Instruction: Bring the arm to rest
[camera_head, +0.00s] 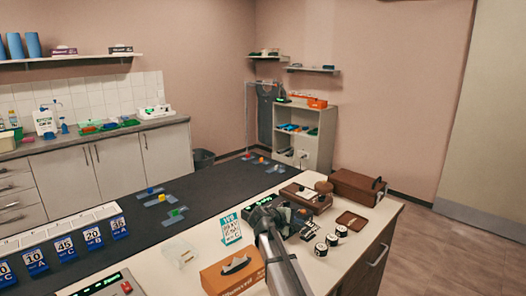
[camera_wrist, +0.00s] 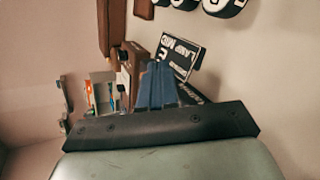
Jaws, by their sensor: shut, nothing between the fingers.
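My arm reaches in from the bottom of the head view, over the near counter (camera_head: 385,215). Its end, with my gripper, is near the middle of that view, just above the counter beside several small dark items; the fingertips are hard to make out there. In the wrist view my gripper (camera_wrist: 158,82) shows as two blue-grey fingers, together and empty, above a dark bar. Behind them are a black sign with white lettering (camera_wrist: 178,52) and a brown object (camera_wrist: 112,25). The picture is tilted, so what touches what is unclear.
A tissue box (camera_head: 232,272) stands left of my arm. A small sign (camera_head: 230,228) is beside it. Round black-and-white pieces (camera_head: 321,249), a brown case (camera_head: 357,187) and a brown pad (camera_head: 352,221) lie to the right. The dark mat (camera_head: 130,222) has open room.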

